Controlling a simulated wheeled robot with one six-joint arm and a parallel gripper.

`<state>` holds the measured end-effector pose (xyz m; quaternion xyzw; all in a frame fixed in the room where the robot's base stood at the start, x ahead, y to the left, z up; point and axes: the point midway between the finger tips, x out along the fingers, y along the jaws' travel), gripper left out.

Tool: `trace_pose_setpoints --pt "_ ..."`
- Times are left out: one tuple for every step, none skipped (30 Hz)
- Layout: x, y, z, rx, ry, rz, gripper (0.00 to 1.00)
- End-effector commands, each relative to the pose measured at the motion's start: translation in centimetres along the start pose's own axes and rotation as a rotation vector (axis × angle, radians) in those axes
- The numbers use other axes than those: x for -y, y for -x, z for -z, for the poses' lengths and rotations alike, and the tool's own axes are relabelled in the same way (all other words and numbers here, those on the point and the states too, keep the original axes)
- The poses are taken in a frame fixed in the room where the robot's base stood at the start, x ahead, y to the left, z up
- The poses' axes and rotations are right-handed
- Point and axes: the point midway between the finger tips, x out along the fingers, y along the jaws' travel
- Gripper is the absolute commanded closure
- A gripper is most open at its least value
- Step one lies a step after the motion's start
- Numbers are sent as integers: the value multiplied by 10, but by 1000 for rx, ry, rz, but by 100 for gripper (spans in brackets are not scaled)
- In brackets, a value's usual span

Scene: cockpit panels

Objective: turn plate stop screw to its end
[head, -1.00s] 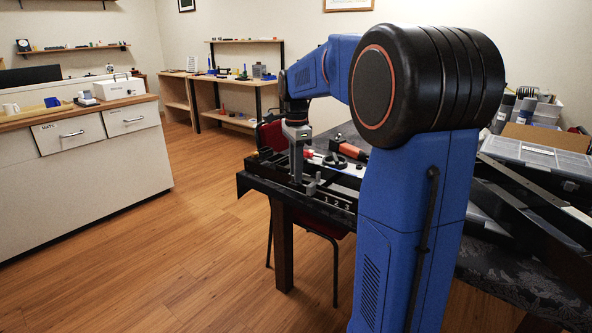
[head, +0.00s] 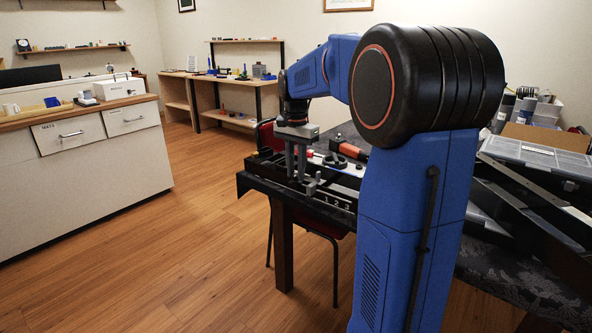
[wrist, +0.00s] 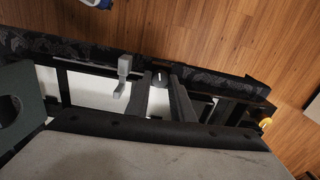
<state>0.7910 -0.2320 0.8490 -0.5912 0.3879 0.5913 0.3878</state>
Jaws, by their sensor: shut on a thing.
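The plate stop screw is a small dark knob (wrist: 160,78) with a white line on its top, in the wrist view. It stands on the dark rail frame (wrist: 215,98) at the table's edge. My gripper (wrist: 160,82) points down at the frame, with one finger on each side of the knob, and is shut on it. In the head view my gripper (head: 297,180) is over the near end of the frame, and the knob is too small and hidden to make out there. A grey stepped block (wrist: 123,75) stands on the frame just left of the fingers.
The grey block also shows right beside my fingers in the head view (head: 312,187). A black ring (head: 335,160) and a red-and-black tool (head: 350,150) lie behind the frame. Floor lies open beyond the table's edge.

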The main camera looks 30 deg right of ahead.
Motion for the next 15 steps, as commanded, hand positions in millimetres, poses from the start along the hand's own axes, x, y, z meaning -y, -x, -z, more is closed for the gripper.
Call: trace_pose_setpoints --pt "0 0 0 0 44 1 100" --pt "0 0 0 0 73 1 100" --pt "0 0 0 0 110 1 100" --pt "0 0 0 0 139 1 100" --pt "0 0 0 0 167 1 100" --pt "0 0 0 0 205 1 100" --pt "0 0 0 0 234 1 100" --pt "0 0 0 0 262 1 100" --pt "0 0 0 0 300 1 100" --pt "0 0 0 0 329 1 100" --pt "0 0 0 0 357 1 100" --pt "0 0 0 0 395 1 100" --pt "0 0 0 0 423 1 100" --pt "0 0 0 0 452 1 100" --pt "0 0 0 0 490 1 100"
